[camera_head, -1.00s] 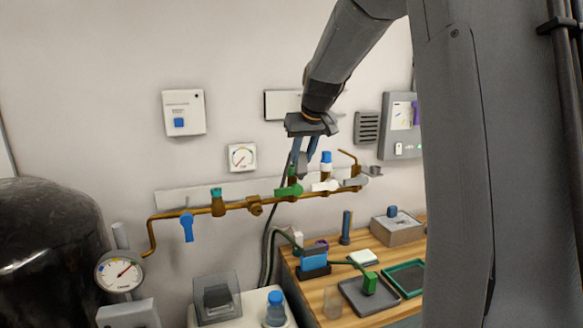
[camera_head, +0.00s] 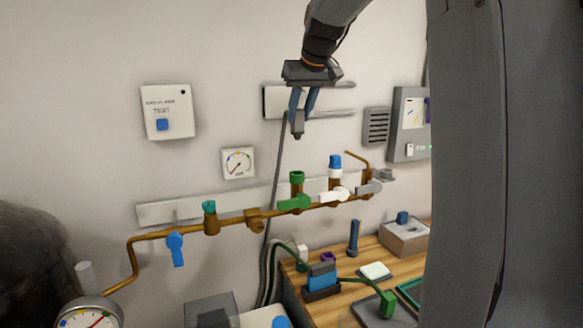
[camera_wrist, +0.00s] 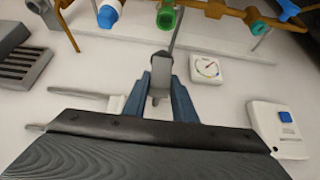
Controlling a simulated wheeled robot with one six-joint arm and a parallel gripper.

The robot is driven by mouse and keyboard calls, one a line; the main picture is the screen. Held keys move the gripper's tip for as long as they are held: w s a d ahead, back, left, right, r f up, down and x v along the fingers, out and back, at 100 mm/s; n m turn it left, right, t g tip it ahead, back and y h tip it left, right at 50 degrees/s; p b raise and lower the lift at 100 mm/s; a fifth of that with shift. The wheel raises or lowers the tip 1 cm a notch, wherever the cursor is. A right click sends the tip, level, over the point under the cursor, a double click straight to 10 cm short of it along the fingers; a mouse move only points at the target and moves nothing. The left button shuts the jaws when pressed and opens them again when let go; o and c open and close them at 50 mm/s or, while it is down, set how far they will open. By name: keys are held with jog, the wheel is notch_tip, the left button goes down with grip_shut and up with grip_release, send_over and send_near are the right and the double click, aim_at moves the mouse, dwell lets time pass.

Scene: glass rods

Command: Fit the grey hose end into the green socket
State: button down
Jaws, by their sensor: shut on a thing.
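My gripper (camera_head: 303,106) is shut on the grey hose end (camera_head: 298,128), which points down below the blue fingers. The grey hose hangs from it along the wall and down behind the bench. The green socket (camera_head: 297,178) stands upright on the brown pipe, above a green lever (camera_head: 294,203). The hose end is above the socket, with a clear gap between them. In the wrist view the hose end (camera_wrist: 160,68) sits between the fingertips, and the open round mouth of the green socket (camera_wrist: 167,18) shows beyond it.
The brown pipe (camera_head: 228,222) also carries a blue-capped fitting (camera_head: 335,165) with a white lever to the right and a teal-topped fitting (camera_head: 210,217) to the left. A gauge (camera_head: 238,163) is on the wall. A wooden bench (camera_head: 347,291) with boxes and trays stands below.

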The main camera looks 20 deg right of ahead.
notch_tip(320, 180, down, 10)
jog(key=p, duration=0.3)
jog(key=shift+w+f, duration=0.1)
dwell(0.3)
jog(key=shift+f, duration=0.35)
jog(key=shift+f, duration=0.1)
jog(key=c, duration=1.4)
grip_release()
jog(key=shift+c, duration=0.2)
